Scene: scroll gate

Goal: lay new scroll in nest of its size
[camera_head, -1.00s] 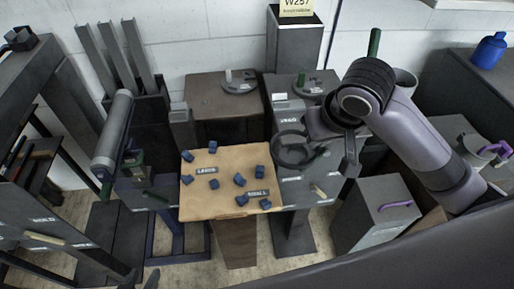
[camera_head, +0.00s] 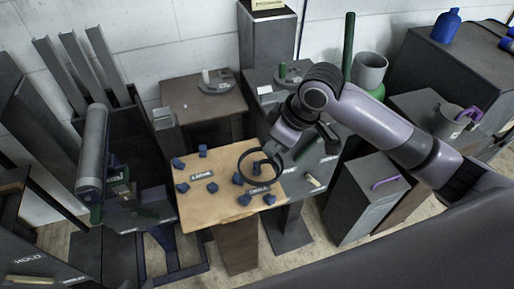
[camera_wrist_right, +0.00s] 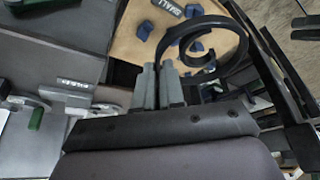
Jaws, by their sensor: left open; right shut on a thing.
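The new scroll, a dark open spiral ring (camera_head: 240,166), is held by my right gripper (camera_head: 277,147) over the right part of a wooden board (camera_head: 205,213). In the right wrist view the scroll (camera_wrist_right: 200,23) hangs beyond the gripper's grey fingers (camera_wrist_right: 160,78). The board carries several blue blocks that form nests. One label reads LARGE (camera_head: 201,175), another SMALL (camera_head: 258,190). The ring overlaps blocks near the SMALL label in the picture; its height above them is unclear.
A grey roller (camera_head: 92,150) stands left of the board. A grey cabinet (camera_head: 365,205) with a purple handle stands to the right, under my right arm.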

